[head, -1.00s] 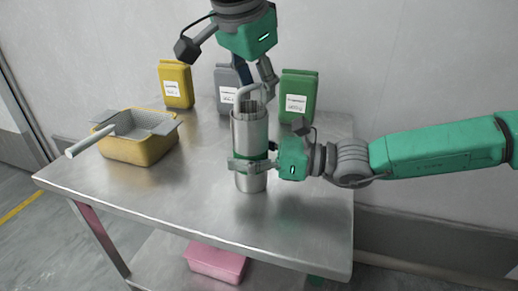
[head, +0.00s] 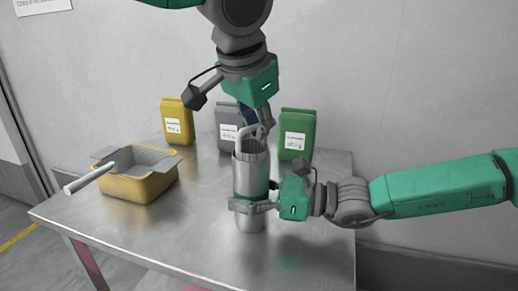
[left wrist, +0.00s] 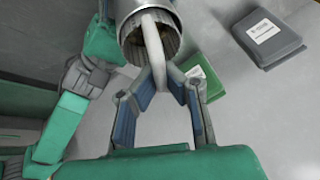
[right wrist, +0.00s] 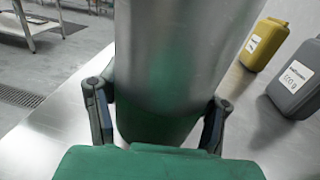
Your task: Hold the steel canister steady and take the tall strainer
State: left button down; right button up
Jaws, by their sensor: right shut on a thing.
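The steel canister (head: 254,172) stands upright on the metal table. The tall strainer (left wrist: 163,43) sits inside it, its ribbed wall just showing, with its looped handle (head: 243,137) rising above the rim. My right gripper (head: 250,206) is shut around the canister's green band (right wrist: 150,127), low on its side. My left gripper (head: 254,122) points down from above at the handle. In the left wrist view its fingers (left wrist: 168,85) are apart, one on either side of the handle (left wrist: 153,38). Contact between these fingers and the handle cannot be told.
A yellow basin (head: 140,187) with a mesh strainer (head: 150,160) and a long white handle is on the table's left side. The front of the table (head: 180,235) is clear.

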pick_arm(q)
notch_tip(320, 180, up, 10)
jog(key=shift+f, duration=0.15)
pick_arm(e)
jog(key=shift+f, duration=0.15)
jog(key=o, duration=1.5)
jog(key=shift+c, duration=0.2)
jog(key=shift+d, duration=0.1)
